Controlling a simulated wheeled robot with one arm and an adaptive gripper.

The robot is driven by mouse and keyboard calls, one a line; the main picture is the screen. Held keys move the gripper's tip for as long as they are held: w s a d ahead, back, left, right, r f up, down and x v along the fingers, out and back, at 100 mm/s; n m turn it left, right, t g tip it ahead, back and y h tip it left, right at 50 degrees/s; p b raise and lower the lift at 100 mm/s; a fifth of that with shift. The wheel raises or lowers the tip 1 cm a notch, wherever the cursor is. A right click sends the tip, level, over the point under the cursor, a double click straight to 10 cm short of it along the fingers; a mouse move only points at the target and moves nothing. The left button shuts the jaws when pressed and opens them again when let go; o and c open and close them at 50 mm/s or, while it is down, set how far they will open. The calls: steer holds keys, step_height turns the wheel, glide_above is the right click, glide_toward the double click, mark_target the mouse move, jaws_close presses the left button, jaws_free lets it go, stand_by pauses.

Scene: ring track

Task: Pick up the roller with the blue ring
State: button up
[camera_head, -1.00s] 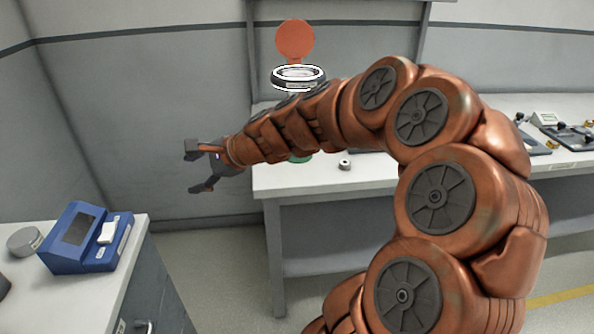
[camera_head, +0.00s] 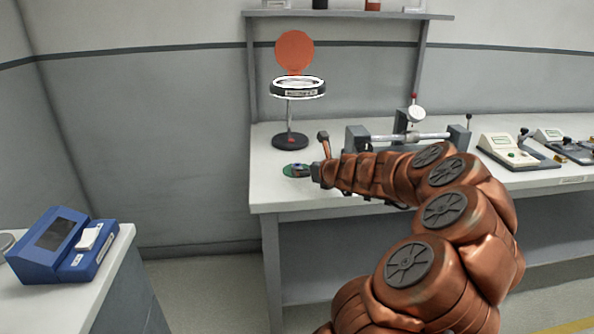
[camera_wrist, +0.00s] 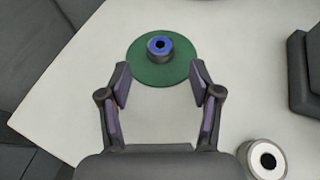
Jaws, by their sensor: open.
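The roller with the blue ring (camera_wrist: 160,47) stands on a round green mat (camera_wrist: 143,73) in the wrist view. It is a short dark cylinder with a blue ring around its centre hole. My gripper (camera_wrist: 160,82) is open and empty, its two fingers over the near edge of the mat, with the roller just beyond and between their lines. In the head view my gripper (camera_head: 312,171) is over the table beside the green mat (camera_head: 290,171); the arm partly hides that area. A second roller (camera_wrist: 266,160), pale with a dark hole, stands at the lower right of the wrist view.
A shaft fixture (camera_head: 408,137) and a white instrument (camera_head: 507,150) stand to the right. A blue device (camera_head: 62,245) sits on a separate bench at left.

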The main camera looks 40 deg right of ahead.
mark_target(298, 166)
steer(key=shift+r+b+x, duration=0.15)
steer(key=shift+b+x, duration=0.15)
steer(key=shift+x, duration=0.95)
steer(key=shift+r+b+x, duration=0.15)
steer(key=shift+b+x, duration=0.1)
steer(key=shift+x, duration=1)
steer(key=shift+w, duration=0.1)
jaws_close()
steer(key=shift+r, duration=0.15)
